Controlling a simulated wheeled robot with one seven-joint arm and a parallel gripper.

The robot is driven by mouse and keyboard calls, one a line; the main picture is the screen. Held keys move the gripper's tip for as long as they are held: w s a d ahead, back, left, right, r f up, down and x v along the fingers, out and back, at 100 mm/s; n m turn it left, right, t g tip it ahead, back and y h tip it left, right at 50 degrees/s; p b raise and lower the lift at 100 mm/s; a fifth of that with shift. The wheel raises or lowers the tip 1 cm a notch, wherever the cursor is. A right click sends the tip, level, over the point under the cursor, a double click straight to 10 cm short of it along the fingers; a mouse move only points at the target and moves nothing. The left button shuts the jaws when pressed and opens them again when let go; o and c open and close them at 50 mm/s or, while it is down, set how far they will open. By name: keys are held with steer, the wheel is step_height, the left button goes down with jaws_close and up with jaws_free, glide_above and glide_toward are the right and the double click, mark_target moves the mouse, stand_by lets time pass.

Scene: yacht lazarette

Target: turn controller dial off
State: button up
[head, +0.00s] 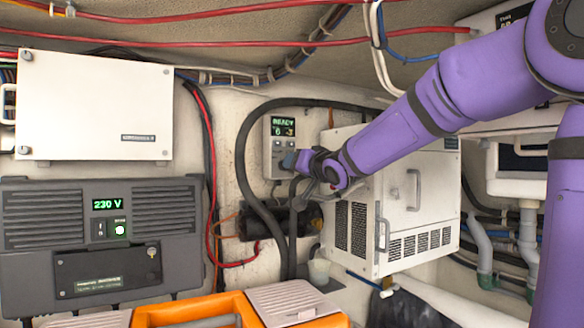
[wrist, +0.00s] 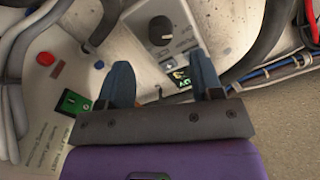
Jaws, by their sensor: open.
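The controller (head: 281,132) is a small grey box on the wall with a green display (head: 283,126) reading READY above smaller digits. In the wrist view the controller (wrist: 147,14) appears upside down, with its round dark dial (wrist: 160,30) beyond the fingertips and its display (wrist: 179,77) between the fingers. My gripper (wrist: 161,62) is open, with blue fingers spread apart and nothing between them. I cannot tell whether the fingers touch the box.
A white vented cabinet (head: 408,180) stands right of the controller. A dark unit (head: 45,262) showing 230 V and a white box (head: 95,105) are at left. Thick black hoses (head: 243,165) run beside the controller. An orange toolbox (head: 240,306) is below.

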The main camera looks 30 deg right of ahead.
steer(key=shift+s, duration=2.05)
steer(key=shift+f, duration=0.1)
